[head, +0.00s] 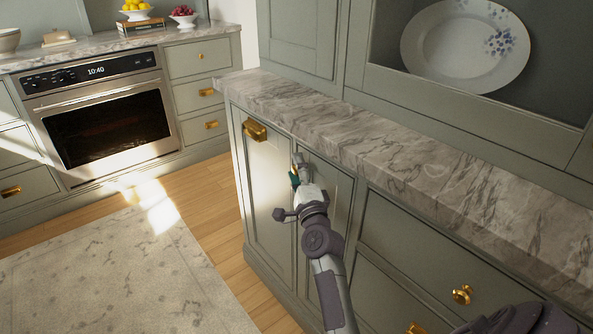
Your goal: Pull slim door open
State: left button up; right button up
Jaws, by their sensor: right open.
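Two narrow grey-green doors stand side by side at the left end of the marble-topped cabinet. The left door (268,205) has a brass pull (255,130) at its top. The right, slimmer door (338,205) is partly hidden by my right arm, and any handle on it is not visible. Both look shut. My right gripper (298,170) is open, near the upper part of the seam between these doors, to the right of and below the brass pull. Whether it touches a door cannot be told. My left gripper is out of view.
The marble counter (400,145) overhangs the doors. Drawers with brass knobs (462,294) lie to the right. A plate (466,45) stands in the cabinet above. An oven (105,120) is at the far left. Wood floor and a rug (110,275) leave free room at left.

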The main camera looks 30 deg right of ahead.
grip_shut()
jog(key=shift+a, duration=0.15)
dwell(0.4)
